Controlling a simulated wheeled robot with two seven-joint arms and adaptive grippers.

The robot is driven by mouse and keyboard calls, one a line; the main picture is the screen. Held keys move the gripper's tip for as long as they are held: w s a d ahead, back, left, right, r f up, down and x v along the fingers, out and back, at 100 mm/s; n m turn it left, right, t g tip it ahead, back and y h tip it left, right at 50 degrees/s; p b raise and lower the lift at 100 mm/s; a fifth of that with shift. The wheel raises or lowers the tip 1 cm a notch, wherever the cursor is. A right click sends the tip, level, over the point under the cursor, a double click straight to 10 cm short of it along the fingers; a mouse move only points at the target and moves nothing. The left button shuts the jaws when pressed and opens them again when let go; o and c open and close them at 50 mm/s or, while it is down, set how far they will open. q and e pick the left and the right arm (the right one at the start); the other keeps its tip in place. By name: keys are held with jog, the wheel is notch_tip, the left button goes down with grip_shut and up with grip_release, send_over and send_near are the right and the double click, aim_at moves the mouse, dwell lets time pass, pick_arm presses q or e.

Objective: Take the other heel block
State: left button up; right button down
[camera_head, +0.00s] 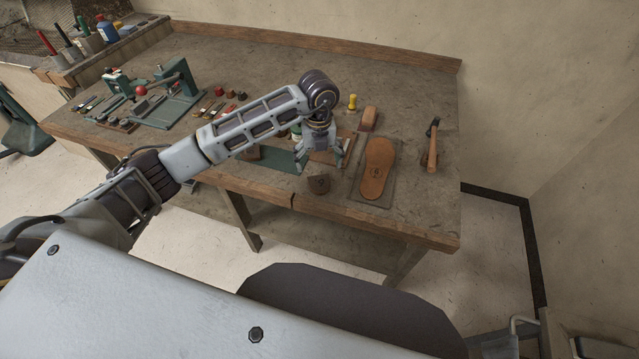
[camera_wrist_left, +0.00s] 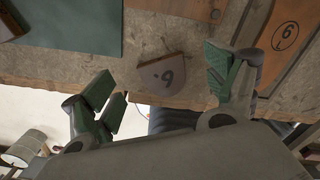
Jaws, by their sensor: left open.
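A dark brown heel block (camera_head: 318,184) with a rounded end lies near the front edge of the bench, left of the leather sole. My right gripper is not in view.
The tan sole (camera_head: 378,168) lies on a dark board to the right, with a hammer (camera_head: 433,145) beyond. A tan block (camera_head: 369,118) and a yellow-handled tool (camera_head: 352,102) stand behind. A green stitching machine (camera_head: 175,85) and small tools stand on the left. The bench's front right corner is clear.

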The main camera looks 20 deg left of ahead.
aim_at(318, 177)
pick_arm(q)
jog(key=shift+s+f+p, duration=0.2)
jog(key=shift+f, duration=0.35)
jog(key=shift+s+f+p, duration=0.15)
jog(key=shift+f, duration=0.4)
notch_tip(318, 177, down, 2)
jog(key=shift+f, duration=0.45)
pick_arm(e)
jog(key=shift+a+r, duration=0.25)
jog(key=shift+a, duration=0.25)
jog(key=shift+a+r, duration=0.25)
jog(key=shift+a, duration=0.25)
pick_arm(q)
jog(key=shift+c, duration=0.3)
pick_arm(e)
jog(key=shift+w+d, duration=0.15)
pick_arm(q)
jog(key=c, duration=1.1)
jog(key=shift+o, duration=0.2)
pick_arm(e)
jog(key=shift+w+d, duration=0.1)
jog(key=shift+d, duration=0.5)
